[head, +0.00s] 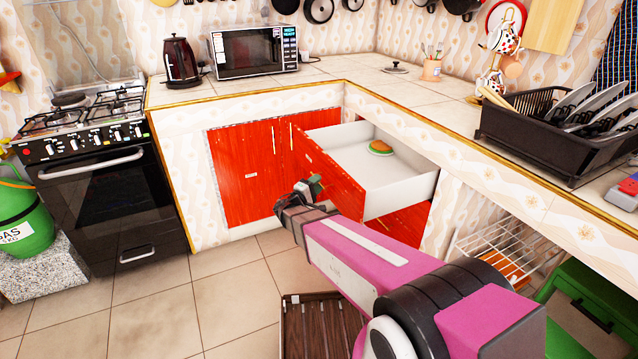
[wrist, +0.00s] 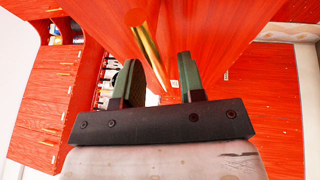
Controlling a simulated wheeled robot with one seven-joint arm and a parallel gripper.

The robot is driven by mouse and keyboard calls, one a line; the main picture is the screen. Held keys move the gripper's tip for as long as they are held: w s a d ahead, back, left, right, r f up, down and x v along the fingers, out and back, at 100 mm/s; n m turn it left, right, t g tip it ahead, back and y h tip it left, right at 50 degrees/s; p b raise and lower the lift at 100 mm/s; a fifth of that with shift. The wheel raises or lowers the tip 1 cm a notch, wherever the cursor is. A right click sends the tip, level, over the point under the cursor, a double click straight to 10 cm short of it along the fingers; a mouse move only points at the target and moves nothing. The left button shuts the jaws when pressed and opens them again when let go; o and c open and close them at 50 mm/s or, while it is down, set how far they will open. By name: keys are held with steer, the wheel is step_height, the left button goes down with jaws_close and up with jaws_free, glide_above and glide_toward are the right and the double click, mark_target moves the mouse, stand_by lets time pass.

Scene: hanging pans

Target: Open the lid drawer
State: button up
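A red-fronted drawer (head: 335,180) under the counter corner is pulled well out, its white inside (head: 400,178) showing. A small round green and orange-brown item (head: 380,147) lies in it. My gripper (head: 311,187) is in front of the drawer's red face. In the wrist view my gripper (wrist: 158,85) has its two green-grey fingers apart. The drawer's gold bar handle (wrist: 149,55) shows between and beyond them, with a visible gap to the right finger. Whether either finger touches the handle I cannot tell.
Red cabinet doors (head: 245,170) stand left of the drawer. A black dish rack (head: 540,135) and a pan lid (head: 396,68) are on the counter (head: 350,90). A brown slatted crate (head: 322,325) is on the floor near my arm. Tiled floor (head: 190,300) is clear at left.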

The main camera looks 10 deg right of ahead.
steer(key=v, duration=0.9)
steer(key=shift+s+a+f, duration=0.1)
steer(key=shift+s+a, duration=0.05)
steer(key=shift+s, duration=0.05)
